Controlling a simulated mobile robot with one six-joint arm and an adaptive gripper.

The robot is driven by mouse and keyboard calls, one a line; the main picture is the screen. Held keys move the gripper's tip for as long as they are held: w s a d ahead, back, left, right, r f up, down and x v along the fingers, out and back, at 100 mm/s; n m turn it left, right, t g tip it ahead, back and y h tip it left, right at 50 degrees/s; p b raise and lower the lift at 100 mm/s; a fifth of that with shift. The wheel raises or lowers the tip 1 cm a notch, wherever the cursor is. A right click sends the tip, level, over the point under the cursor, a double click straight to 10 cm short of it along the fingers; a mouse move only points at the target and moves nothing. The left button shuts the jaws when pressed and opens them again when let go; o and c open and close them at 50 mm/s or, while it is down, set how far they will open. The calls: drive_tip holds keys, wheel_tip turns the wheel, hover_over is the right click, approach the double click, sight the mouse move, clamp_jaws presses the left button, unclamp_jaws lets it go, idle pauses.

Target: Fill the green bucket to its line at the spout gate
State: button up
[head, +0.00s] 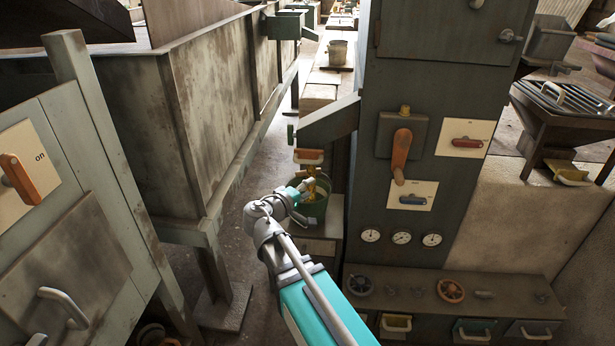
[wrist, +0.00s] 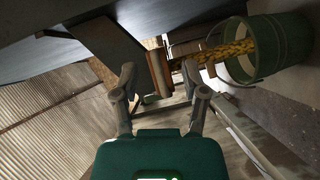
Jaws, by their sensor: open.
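The green bucket (head: 314,208) stands upright below the grey spout (head: 330,122), partly hidden by my gripper (head: 303,188). In the wrist view the bucket (wrist: 290,45) is at the upper right, with its mouth and wire handle showing. A stream of yellow grain (wrist: 225,50) runs from the spout's end into the bucket. The fill line and grain level cannot be made out. An orange-and-pale gate piece (head: 309,156) sits at the spout's mouth; it also shows in the wrist view (wrist: 158,72). My gripper (wrist: 160,90) is open, with the gate piece ahead between its fingers, seemingly untouched.
A grey cabinet with an orange lever (head: 401,150) and gauges (head: 401,238) stands right of the spout. A long worn bin (head: 215,95) stands on the left. Another bucket (head: 338,52) is farther back. A floor gap runs between bin and cabinet.

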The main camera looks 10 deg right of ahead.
sight(308, 162)
drive_tip(key=w+a+f+n+t+b, duration=0.1)
drive_tip(key=w+a+n+t+b, duration=0.1)
drive_tip(key=a+b, duration=0.4)
drive_tip(key=n+t, duration=0.1)
drive_tip(key=t, duration=0.1)
drive_tip(key=shift+a+f+t, duration=0.2)
drive_tip(key=shift+f+t, duration=0.1)
drive_tip(key=shift+f, duration=0.05)
drive_tip(key=shift+w+d, duration=0.1)
drive_tip(key=shift+w, duration=0.05)
drive_tip(key=shift+p+x, duration=1.25)
drive_tip(key=shift+x, duration=5.55)
drive_tip(key=shift+r, duration=0.15)
clamp_jaws()
